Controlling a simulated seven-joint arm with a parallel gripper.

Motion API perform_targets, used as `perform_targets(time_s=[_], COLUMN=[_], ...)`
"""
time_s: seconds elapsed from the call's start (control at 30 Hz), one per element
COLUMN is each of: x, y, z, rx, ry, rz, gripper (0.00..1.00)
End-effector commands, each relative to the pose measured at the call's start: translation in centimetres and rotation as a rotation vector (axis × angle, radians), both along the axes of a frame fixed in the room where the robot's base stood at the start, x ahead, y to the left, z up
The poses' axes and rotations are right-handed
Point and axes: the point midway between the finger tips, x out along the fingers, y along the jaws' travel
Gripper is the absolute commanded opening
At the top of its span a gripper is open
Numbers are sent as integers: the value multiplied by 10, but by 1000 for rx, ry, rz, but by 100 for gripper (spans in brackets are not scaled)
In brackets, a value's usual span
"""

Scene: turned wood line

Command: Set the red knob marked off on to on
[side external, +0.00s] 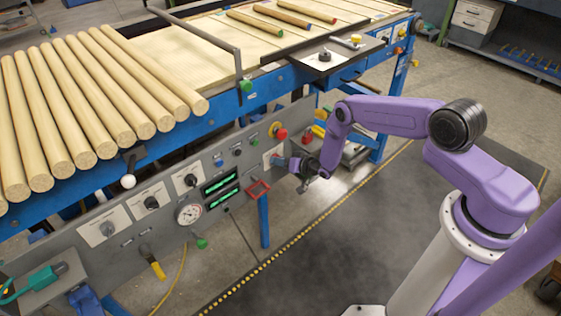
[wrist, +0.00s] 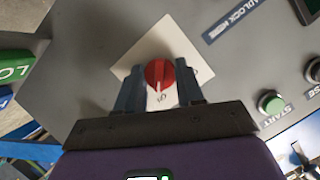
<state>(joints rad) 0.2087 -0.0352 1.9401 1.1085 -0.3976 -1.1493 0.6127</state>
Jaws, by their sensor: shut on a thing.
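In the wrist view the red knob (wrist: 159,73) sits on a white label plate (wrist: 150,44) that appears tilted on the grey panel. A pale pointer line on the knob points down the picture, toward small lettering at the plate's lower part that I cannot read surely. Another mark lies at the plate's right. My gripper (wrist: 158,80) has one finger on each side of the knob and is shut on it. In the side view my gripper (side external: 284,162) is against the panel's right end, hiding the knob; part of the white plate (side external: 268,158) shows.
A green START button (wrist: 271,102) sits right of the plate. In the side view a red emergency button (side external: 280,133) is just above my gripper, and a red square frame (side external: 258,190) is below left. Wooden rods (side external: 80,105) lie on the blue-framed line above.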

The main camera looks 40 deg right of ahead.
Motion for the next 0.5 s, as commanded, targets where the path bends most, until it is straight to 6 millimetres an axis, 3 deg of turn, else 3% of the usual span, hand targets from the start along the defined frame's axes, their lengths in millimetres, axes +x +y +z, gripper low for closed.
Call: perform_targets(time_s=[0.5], x=[1], y=[-1], z=[1], rx=[40], ry=[-2], rz=[-2], gripper=[7])
